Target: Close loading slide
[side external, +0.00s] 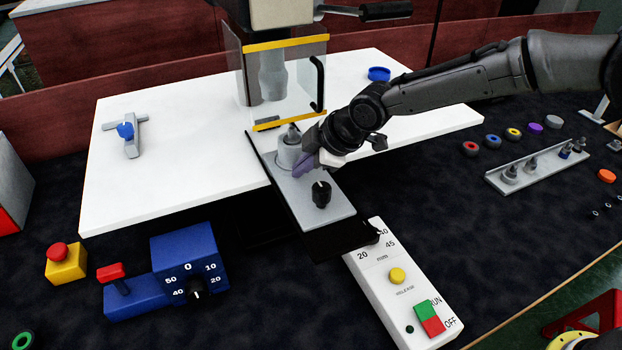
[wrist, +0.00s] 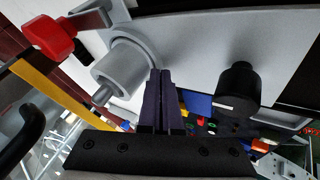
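The loading slide is a grey plate (side external: 325,212) that sticks out toward the front from under the clear guarded machine. A round grey metal part (side external: 288,152) stands upright on its rear half, and a black knob (side external: 321,194) stands near its front end. My gripper (side external: 302,168) has purple fingers and is low over the plate, between the metal part and the knob. In the wrist view the fingers (wrist: 161,80) are together with nothing between them. The metal part (wrist: 125,68) is close on their left and the knob (wrist: 238,85) is apart on their right. I cannot tell whether they touch the part.
The clear guard (side external: 290,85) with yellow strips and a black handle (side external: 318,84) stands right behind my gripper. A white control box (side external: 375,275) sits in front of the slide. A blue dial box (side external: 185,255) is at left. A rail (side external: 535,165) with metal parts lies right.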

